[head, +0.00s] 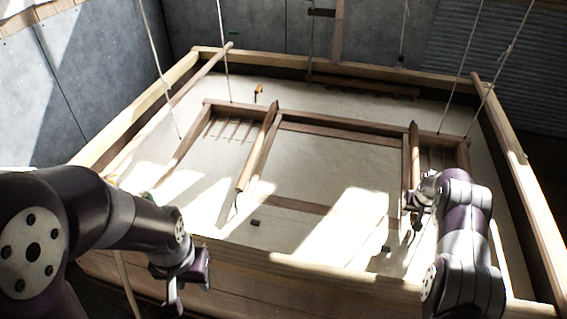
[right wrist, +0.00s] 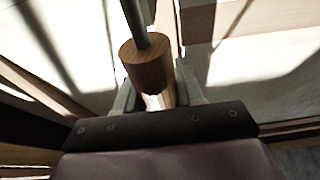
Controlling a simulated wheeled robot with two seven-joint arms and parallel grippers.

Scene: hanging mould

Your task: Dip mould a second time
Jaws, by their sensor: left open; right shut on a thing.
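The mould (head: 342,132), a brown wooden frame with crossbars, hangs on ropes inside a large wooden vat (head: 130,118). Pale liquid or pulp (head: 335,160) shows through and around it; I cannot tell whether the frame touches that surface. A round wooden bar (head: 257,150) lies across its left part, another (head: 414,145) across its right part. My right gripper (head: 416,204) is shut on a wooden handle at the right bar's near end; the handle (right wrist: 146,66) shows between the fingers in the right wrist view. My left gripper (head: 187,282) is open and empty before the vat's front wall.
Several ropes (head: 224,50) come down from above to the frame. The vat's front rim (head: 290,268) runs between my arms. A small orange-topped object (head: 258,94) stands by the far side. Grey walls (head: 100,70) close off the back and left. Bright sun patches hide some detail.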

